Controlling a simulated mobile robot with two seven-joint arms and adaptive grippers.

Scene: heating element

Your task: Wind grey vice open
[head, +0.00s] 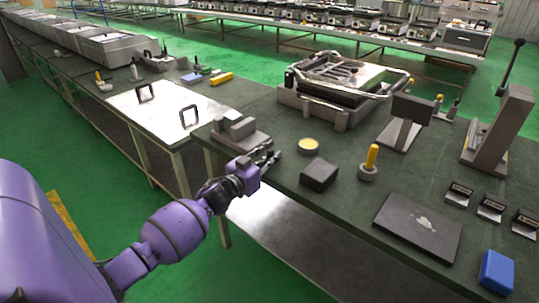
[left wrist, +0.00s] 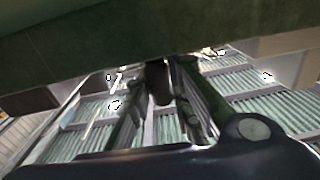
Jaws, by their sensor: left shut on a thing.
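The grey vice (head: 236,131) stands on the dark green bench top near its front edge, with its two grey jaw blocks upright on a flat base. My left gripper (head: 271,155) is just in front of the vice and to its right, at the bench edge. In the left wrist view my left gripper (left wrist: 160,75) is shut on the vice's dark rounded handle (left wrist: 157,84), which sits between its two fingers. The head view does not show the handle clearly. My right gripper is in neither view.
A black block (head: 319,175), a yellow-topped round tin (head: 308,145) and a yellow-handled tool (head: 370,160) stand right of the gripper. A bright metal plate with handles (head: 165,112) lies to the left. The bench underside edge (left wrist: 100,45) is close in the wrist view.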

